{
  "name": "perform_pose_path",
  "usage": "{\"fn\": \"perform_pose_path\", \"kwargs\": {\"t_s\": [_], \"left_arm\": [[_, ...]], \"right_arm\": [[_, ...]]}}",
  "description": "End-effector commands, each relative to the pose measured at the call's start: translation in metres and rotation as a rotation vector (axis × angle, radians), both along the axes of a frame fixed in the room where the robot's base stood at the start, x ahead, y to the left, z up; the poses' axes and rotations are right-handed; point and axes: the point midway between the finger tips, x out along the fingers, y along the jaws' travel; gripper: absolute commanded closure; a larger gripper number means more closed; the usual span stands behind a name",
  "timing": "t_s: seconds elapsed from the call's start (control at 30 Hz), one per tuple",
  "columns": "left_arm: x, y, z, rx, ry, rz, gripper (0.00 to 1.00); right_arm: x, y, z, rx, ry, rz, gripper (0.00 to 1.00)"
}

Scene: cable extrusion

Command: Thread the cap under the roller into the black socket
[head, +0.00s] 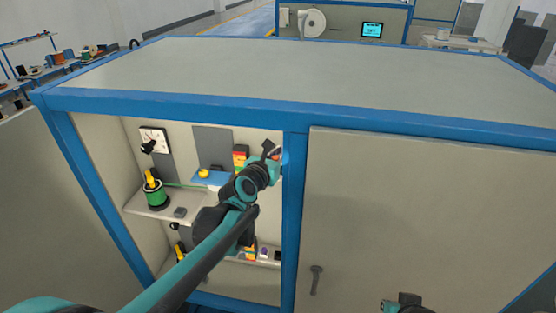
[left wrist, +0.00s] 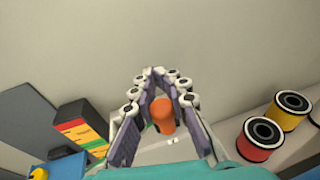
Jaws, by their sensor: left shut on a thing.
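My left gripper (head: 269,151) is inside the open cabinet bay, by its right post; its arm crosses the bay from the lower left. In the left wrist view its fingers (left wrist: 156,92) are shut on an orange cap (left wrist: 162,116). A yellow roller (head: 204,173) sits on a blue block (head: 211,180) on the shelf, left of the gripper. A green cable (head: 187,185) runs from a green spool (head: 157,198) toward that block. A black fitting (head: 147,147) is on the back wall; I cannot tell whether it is the socket.
A red, yellow and green stack (head: 240,158) stands behind the gripper. Red (left wrist: 258,140) and yellow (left wrist: 290,108) spools show right of the fingers. The blue post (head: 295,220) and closed panel (head: 420,220) bound the bay's right side. The cabinet top is clear.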

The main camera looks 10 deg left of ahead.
Motion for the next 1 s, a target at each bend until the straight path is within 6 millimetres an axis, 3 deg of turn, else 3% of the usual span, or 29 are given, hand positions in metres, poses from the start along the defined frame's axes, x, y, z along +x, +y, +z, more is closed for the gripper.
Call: {"fn": "perform_pose_path", "kwargs": {"t_s": [0.33, 0.6, 1.0], "left_arm": [[0.045, 0.0, -0.003, 0.0, 0.0, 0.0, 1.0], [0.044, 0.0, -0.032, 0.0, 0.0, -0.001, 1.0], [0.044, 0.0, -0.038, 0.001, 0.002, -0.002, 1.0]], "right_arm": [[0.0, 0.0, -0.006, 0.0, 0.0, 0.0, 1.0], [0.0, 0.0, -0.031, 0.0, 0.0, 0.0, 1.0], [0.0, 0.0, -0.035, 0.0, 0.0, 0.0, 1.0]]}}
